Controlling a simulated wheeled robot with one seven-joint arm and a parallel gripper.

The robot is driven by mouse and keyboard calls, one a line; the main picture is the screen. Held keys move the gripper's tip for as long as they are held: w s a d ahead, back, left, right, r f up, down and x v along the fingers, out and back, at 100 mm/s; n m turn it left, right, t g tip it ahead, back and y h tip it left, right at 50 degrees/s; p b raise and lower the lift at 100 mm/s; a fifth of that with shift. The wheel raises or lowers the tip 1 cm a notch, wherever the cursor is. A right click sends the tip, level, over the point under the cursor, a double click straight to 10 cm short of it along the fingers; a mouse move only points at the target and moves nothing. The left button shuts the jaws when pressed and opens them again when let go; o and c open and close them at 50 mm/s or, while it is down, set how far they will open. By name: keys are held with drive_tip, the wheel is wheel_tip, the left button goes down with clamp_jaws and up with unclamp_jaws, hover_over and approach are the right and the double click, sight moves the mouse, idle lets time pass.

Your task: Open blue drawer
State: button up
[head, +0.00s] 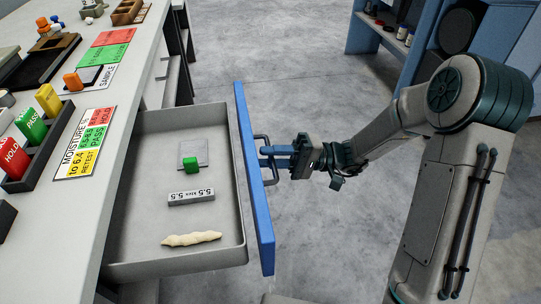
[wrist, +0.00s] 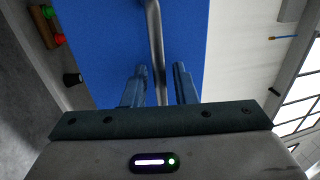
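The blue drawer (head: 254,180) is pulled well out of the grey bench, its inside in view from above. Its front carries a metal bar handle (head: 273,177). The blue front (wrist: 105,40) and the bar (wrist: 155,40) also fill the middle of the wrist view. My gripper (head: 267,156) is at the handle, reaching it from the right. In the wrist view its two fingers (wrist: 160,72) stand on either side of the bar, with a narrow gap showing on each side, so it looks open around the bar.
The bench top (head: 120,78) holds signs and coloured blocks. A blue shelf (head: 372,36) stands behind; floor between is clear.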

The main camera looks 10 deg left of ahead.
drive_tip(key=p+v, duration=0.1)
drive_tip(key=v, duration=1.3)
drive_tip(key=shift+p, duration=0.4)
drive_tip(key=shift+a+f, duration=0.1)
